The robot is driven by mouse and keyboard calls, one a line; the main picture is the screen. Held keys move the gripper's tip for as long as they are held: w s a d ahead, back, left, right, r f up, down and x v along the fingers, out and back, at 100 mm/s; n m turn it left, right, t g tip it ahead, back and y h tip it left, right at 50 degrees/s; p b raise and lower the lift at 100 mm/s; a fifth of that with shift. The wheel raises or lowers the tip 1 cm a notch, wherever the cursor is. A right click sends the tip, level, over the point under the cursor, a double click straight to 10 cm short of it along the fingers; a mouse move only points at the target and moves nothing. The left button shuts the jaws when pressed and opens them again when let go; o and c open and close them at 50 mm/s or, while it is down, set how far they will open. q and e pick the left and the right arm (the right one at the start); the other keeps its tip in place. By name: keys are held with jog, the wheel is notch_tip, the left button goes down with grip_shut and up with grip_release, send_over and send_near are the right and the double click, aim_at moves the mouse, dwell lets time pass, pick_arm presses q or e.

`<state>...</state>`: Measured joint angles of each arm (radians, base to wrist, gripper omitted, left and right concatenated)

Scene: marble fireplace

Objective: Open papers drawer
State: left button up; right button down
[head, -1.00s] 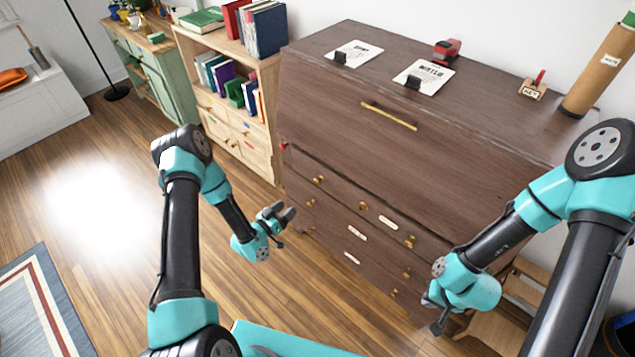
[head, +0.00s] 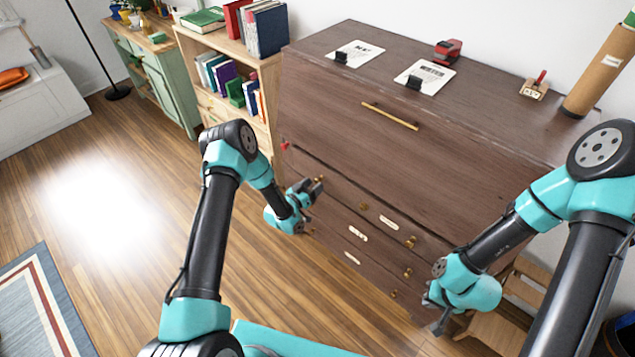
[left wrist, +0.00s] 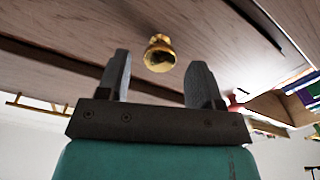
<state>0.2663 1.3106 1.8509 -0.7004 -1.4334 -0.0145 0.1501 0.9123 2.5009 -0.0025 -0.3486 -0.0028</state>
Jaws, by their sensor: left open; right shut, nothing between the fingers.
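The dark wooden cabinet (head: 400,160) has drawers with gold knobs and white labels in its lower front; the labels are too small to read, so I cannot tell which names papers. All its drawers look shut. My left gripper (head: 314,186) is open at the upper drawer's left end. In the left wrist view, a gold knob (left wrist: 160,54) shows in the gap between the two open fingers of the left gripper (left wrist: 159,62), not gripped. My right gripper (head: 437,322) is shut and empty, low in front of the cabinet's right side.
A brass bar handle (head: 389,116) crosses the cabinet's upper panel. Two cards, a red stapler-like object (head: 446,49) and a cardboard tube (head: 598,72) are on top. A bookshelf (head: 222,62) stands left, a wooden chair (head: 505,320) right.

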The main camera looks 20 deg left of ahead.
pick_arm(q)
jog(key=shift+x, duration=1.5)
grip_shut()
